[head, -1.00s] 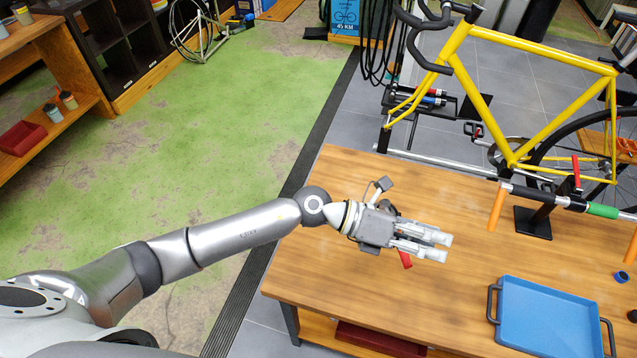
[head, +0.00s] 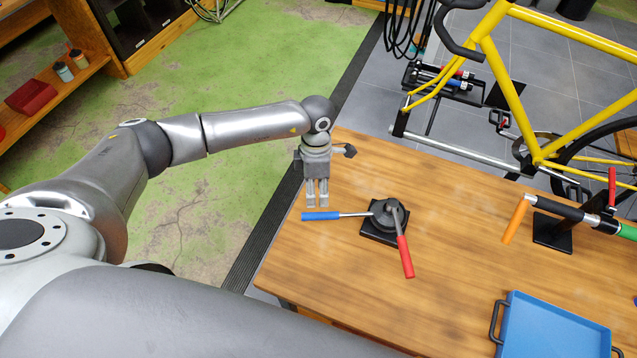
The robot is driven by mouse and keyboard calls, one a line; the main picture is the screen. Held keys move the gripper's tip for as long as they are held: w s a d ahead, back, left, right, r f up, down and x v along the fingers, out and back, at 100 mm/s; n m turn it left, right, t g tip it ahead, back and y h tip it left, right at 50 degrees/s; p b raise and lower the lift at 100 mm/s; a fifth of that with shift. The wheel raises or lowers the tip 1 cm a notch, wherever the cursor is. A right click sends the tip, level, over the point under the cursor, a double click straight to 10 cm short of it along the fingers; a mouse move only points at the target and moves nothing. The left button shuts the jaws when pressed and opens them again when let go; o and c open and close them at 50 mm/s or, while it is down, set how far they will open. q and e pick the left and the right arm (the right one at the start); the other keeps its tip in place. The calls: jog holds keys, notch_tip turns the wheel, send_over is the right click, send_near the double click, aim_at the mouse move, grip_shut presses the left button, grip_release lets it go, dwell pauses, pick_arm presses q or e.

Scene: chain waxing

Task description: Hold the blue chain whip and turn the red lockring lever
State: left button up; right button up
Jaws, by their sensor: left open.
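The chain whip with its blue handle (head: 321,216) points left from a black fixture (head: 387,222) on the wooden table. The lockring lever with its red handle (head: 405,257) points toward the front from the same fixture. My left gripper (head: 317,203) is open and points down, just behind the blue handle in the picture. Its fingertips are close to the handle; whether they touch it I cannot tell. My right gripper is not in view.
A blue tray (head: 509,308) with black handles sits at the table's front right. A black stand with an orange grip (head: 515,222) is at the right. A yellow bicycle frame (head: 490,65) stands behind the table. The table's middle is clear.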

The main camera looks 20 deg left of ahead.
aim_at(318, 214)
pick_arm(q)
jog(key=f+b, duration=0.1)
jog(key=f, duration=0.2)
jog(key=f+b, duration=0.1)
jog(key=f, duration=0.1)
jog(key=f+b, duration=0.2)
jog(key=f, duration=0.1)
jog(key=shift+s+d+f, duration=0.3)
jog(key=shift+s+f, duration=0.05)
jog(key=shift+s, duration=0.05)
jog(key=shift+f, duration=0.35)
jog(key=shift+c, duration=0.2)
jog(key=c, duration=0.7)
grip_shut()
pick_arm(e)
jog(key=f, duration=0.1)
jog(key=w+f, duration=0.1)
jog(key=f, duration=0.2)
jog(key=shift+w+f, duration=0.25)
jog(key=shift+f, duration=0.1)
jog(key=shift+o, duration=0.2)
